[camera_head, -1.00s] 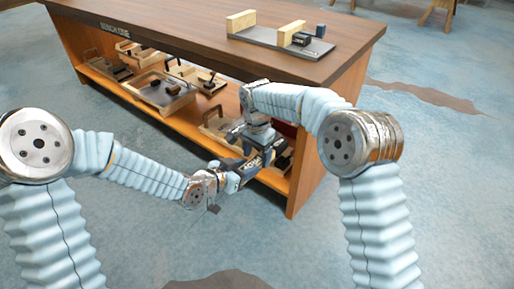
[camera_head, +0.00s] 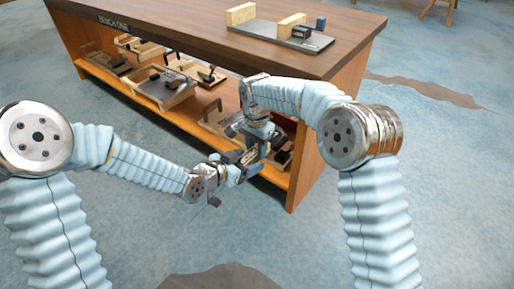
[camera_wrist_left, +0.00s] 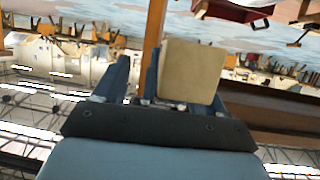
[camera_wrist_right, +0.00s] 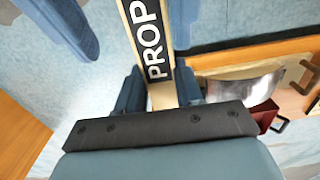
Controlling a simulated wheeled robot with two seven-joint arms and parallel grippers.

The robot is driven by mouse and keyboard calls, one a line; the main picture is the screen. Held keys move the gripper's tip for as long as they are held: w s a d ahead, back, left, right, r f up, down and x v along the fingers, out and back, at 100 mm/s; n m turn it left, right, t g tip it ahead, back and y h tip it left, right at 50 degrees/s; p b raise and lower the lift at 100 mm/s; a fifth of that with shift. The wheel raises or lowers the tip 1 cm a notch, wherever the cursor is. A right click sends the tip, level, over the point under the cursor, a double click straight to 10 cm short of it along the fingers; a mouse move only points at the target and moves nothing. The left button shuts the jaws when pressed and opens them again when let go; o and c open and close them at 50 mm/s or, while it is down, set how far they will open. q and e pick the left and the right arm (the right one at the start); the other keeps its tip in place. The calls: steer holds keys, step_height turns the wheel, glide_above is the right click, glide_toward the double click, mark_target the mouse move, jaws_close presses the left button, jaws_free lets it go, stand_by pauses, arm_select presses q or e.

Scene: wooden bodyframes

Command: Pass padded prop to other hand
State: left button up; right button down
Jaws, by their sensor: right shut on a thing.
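The padded prop (camera_wrist_right: 148,50) is a pale bar with a black strip lettered "PROP". In the right wrist view it runs up between the fingers of my right gripper (camera_wrist_right: 158,88), which is shut on it. My left gripper (camera_wrist_left: 155,80) is open. Its fingers show at the top of the right wrist view, one on each side of the prop. In the head view both grippers meet low before the bench; contact of the left fingers cannot be told.
A wooden bench (camera_head: 180,35) labelled "BENCH ONE" stands ahead. Its lower shelf holds several wooden frames and trays (camera_head: 160,88). On top lies a grey plate (camera_head: 265,38) with pale blocks and small dark parts. The floor before the bench is clear.

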arm_select(q)
steer(key=shift+a, duration=0.15)
steer(key=v, duration=1.1)
steer(key=s+f+n+g+y, duration=0.35)
steer(key=f+n, duration=0.25)
steer(key=f, duration=1.1)
steer(key=s+f+n+g+y, duration=0.1)
steer(key=s+f+n+g, duration=0.3)
steer(key=s+f, duration=0.7)
step_height(320, 180, down, 3)
steer(key=shift+s+a+r+g, duration=0.1)
steer(key=shift+s+a+g, duration=0.35)
steer(key=shift+g, duration=0.4)
